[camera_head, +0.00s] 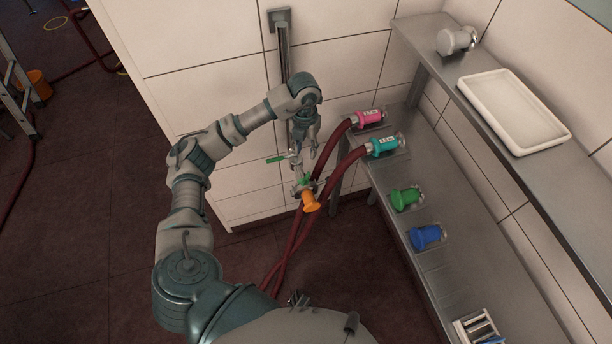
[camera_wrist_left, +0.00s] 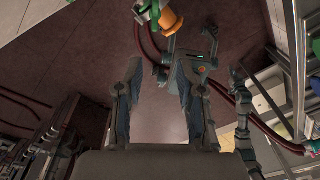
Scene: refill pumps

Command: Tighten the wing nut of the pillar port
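The pillar port is on the steel pillar (camera_head: 284,60), with an orange cap (camera_head: 310,203) at its lower end. The cap also shows at the top of the left wrist view (camera_wrist_left: 171,21). Small green parts (camera_head: 304,181) sit just above the cap; I cannot tell which is the wing nut. A green lever (camera_head: 276,159) is higher up. My left gripper (camera_head: 307,150) points down, above the port and close to the pillar. In the left wrist view its two fingers (camera_wrist_left: 157,75) are spread with nothing between them.
Dark red hoses run past the port to pink (camera_head: 371,117) and teal (camera_head: 384,146) couplings on the shelf. Green (camera_head: 405,198) and blue (camera_head: 426,237) caps sit nearer on that shelf. A white tray (camera_head: 568,139) lies on the upper shelf. The floor at left is mostly clear.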

